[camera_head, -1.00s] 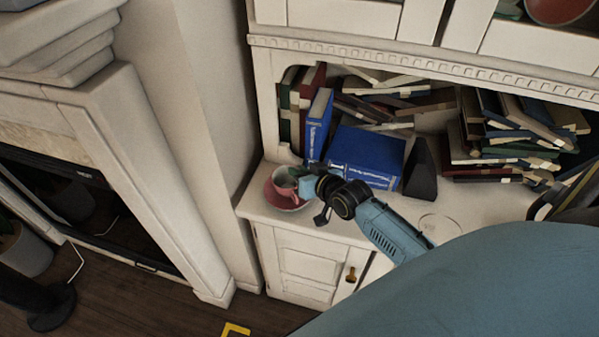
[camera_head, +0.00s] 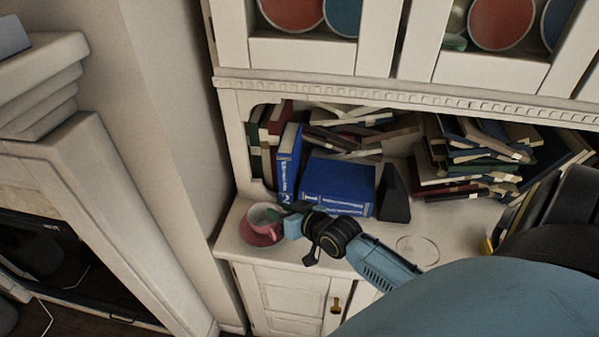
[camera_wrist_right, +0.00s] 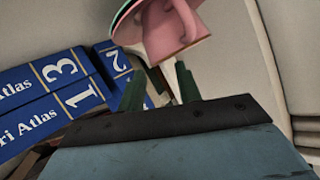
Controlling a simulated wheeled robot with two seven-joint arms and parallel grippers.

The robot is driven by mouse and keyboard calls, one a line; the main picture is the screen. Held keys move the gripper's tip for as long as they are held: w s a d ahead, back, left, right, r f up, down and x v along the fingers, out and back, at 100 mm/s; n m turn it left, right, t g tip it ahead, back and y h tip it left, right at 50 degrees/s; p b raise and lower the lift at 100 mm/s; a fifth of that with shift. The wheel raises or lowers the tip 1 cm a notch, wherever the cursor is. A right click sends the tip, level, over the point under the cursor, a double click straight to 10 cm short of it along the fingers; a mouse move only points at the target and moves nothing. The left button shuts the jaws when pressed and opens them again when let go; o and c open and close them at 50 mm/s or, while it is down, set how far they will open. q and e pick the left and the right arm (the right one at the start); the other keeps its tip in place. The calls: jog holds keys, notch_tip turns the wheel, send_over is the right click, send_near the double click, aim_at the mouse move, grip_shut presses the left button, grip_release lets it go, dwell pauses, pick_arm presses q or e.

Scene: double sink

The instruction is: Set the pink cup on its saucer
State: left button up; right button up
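The pink cup (camera_head: 262,215) rests on its pink saucer (camera_head: 257,236) at the left end of the cabinet ledge. Its pale inside shows a green patch. In the right wrist view the cup (camera_wrist_right: 170,38) is at the top, with its handle toward me, and looks tilted in that picture. My right gripper (camera_head: 284,216) is just right of the cup. In the right wrist view its two dark green fingers (camera_wrist_right: 158,88) are apart with nothing between them, and the cup lies beyond their tips. My left gripper is not in view.
Blue atlas volumes (camera_head: 338,186) stand right behind my right gripper, beside a black bookend (camera_head: 393,196). Several piled books (camera_head: 470,155) fill the shelf to the right. A wall (camera_head: 185,130) closes the left side. The ledge between has some bare room.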

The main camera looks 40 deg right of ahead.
jog(key=v, duration=0.8)
jog(key=shift+r+p, duration=0.15)
jog(key=shift+p, duration=0.3)
jog(key=shift+s, duration=0.15)
